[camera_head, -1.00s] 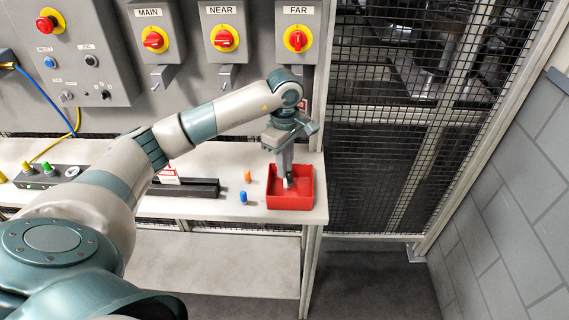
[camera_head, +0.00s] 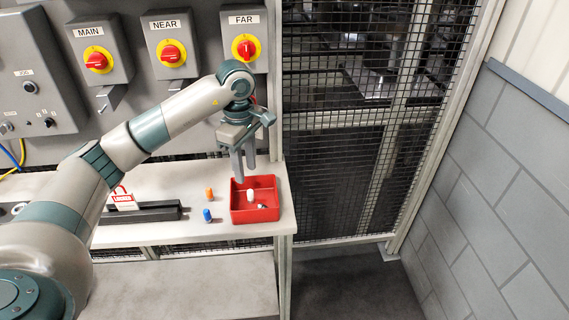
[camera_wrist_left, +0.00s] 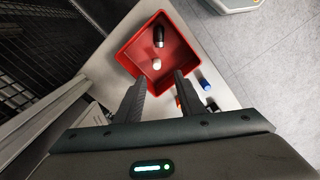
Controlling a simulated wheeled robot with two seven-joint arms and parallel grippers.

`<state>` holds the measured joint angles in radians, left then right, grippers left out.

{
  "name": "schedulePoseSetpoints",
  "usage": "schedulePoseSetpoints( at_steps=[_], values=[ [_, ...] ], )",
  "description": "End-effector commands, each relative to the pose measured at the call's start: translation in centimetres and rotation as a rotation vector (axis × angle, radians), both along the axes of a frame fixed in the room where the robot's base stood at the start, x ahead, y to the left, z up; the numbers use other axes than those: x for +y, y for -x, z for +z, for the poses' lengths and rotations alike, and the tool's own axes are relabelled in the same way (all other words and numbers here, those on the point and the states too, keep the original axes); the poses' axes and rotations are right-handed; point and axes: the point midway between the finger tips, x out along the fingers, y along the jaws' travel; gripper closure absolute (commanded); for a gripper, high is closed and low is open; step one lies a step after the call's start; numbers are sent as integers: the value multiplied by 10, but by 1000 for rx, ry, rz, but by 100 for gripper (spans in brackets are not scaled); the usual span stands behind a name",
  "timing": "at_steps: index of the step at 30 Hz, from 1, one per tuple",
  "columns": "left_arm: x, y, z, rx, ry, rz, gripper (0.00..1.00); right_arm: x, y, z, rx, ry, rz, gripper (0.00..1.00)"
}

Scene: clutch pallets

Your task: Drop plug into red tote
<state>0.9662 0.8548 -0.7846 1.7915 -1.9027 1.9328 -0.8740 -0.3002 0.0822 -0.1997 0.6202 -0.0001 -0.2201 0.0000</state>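The red tote (camera_head: 235,214) stands at the right end of the bench, and it also shows in the left wrist view (camera_wrist_left: 125,60). A white plug (camera_head: 250,196) is inside it, and it also shows in the left wrist view (camera_wrist_left: 156,64). Beside it in the tote lies a dark piece with a pale end (camera_wrist_left: 159,37). My left gripper (camera_head: 245,178) is above the tote with its fingers apart; in the left wrist view, nothing shows between the fingertips (camera_wrist_left: 158,82). My right gripper is not in view.
An orange plug (camera_head: 209,194) and a blue plug (camera_head: 207,215) stand on the bench (camera_head: 230,234) left of the tote. A black rail (camera_head: 150,215) with a red-and-white tag lies farther left. Switch boxes are behind; a mesh fence (camera_head: 340,160) is to the right.

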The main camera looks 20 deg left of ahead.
Motion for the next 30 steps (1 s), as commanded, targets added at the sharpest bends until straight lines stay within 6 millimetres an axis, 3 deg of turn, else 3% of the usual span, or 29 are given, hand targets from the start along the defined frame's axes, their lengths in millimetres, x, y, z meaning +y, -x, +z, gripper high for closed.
schedulePoseSetpoints(
  at_steps=[6, 15, 22, 30],
  values=[
    [-43, -2, 20, -4, 2, -8, 65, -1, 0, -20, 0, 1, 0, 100],
    [-85, -2, 47, -3, 1, -6, 65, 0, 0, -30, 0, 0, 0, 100],
    [-109, -1, 61, -1, 2, -5, 65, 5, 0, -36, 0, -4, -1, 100],
    [-116, -1, 67, 1, 1, -2, 65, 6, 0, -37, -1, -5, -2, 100]
  ],
)
